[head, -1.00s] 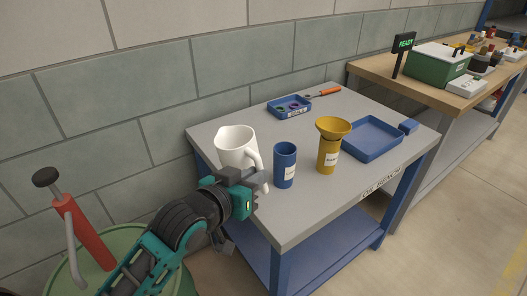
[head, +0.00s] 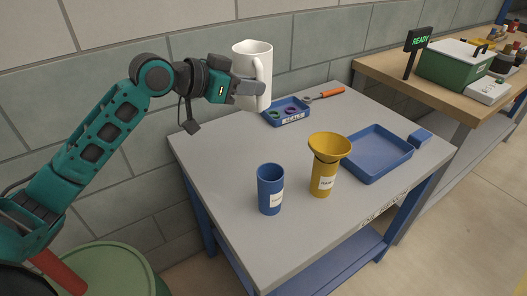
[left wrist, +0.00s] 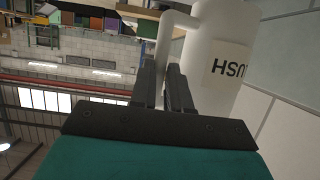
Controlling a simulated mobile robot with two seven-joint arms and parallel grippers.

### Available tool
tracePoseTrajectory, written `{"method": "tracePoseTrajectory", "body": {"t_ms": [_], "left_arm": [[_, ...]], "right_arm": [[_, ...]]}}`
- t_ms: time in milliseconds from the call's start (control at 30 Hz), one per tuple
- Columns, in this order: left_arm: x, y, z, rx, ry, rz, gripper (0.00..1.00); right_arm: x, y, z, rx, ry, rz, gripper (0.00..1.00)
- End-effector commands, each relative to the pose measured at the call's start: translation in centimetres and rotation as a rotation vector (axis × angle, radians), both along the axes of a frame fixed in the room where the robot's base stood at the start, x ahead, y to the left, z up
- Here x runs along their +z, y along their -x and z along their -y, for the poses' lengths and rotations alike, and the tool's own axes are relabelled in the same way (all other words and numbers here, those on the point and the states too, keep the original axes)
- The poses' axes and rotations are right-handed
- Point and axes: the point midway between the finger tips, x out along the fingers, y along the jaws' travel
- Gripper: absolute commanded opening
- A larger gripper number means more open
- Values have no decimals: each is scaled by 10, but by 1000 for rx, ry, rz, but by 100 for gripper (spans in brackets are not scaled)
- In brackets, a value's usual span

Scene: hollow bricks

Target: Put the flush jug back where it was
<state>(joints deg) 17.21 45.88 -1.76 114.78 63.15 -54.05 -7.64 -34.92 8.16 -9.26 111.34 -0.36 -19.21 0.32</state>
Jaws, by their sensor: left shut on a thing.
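The flush jug (head: 251,62) is a white jug with a side handle. It is upright in the air above the back left part of the grey table (head: 225,175). My left gripper (head: 257,88) is shut on the jug's handle. In the left wrist view the fingers (left wrist: 165,90) close around the handle, and the jug (left wrist: 222,60) shows a label reading partly "USH". The jug's bottom is clear of the tabletop in the head view. My right gripper is not in view.
A blue cup (head: 270,190) and a yellow funnel on a yellow cup (head: 325,165) stand on the table. A blue tray (head: 378,153), a blue seals tray (head: 287,112) and an orange-handled tool (head: 331,92) lie farther back. The table's left part is clear.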

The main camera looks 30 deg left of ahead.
Motion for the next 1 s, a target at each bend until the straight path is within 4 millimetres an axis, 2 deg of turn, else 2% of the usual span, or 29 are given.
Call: {"method": "tracePoseTrajectory", "body": {"t_ms": [67,167,600,700,867,1000], "left_arm": [[-4,0,0,0,-2,2,0],[-22,0,0,0,-1,-2,0],[-133,0,0,2,-1,0,0],[-148,0,0,2,0,1,0],[-158,0,0,1,-2,4,0],[-180,0,1,2,1,1,0]], "right_arm": [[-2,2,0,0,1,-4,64],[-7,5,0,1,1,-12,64],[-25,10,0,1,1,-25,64],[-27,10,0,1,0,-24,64],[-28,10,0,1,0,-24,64],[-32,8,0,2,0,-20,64]]}}
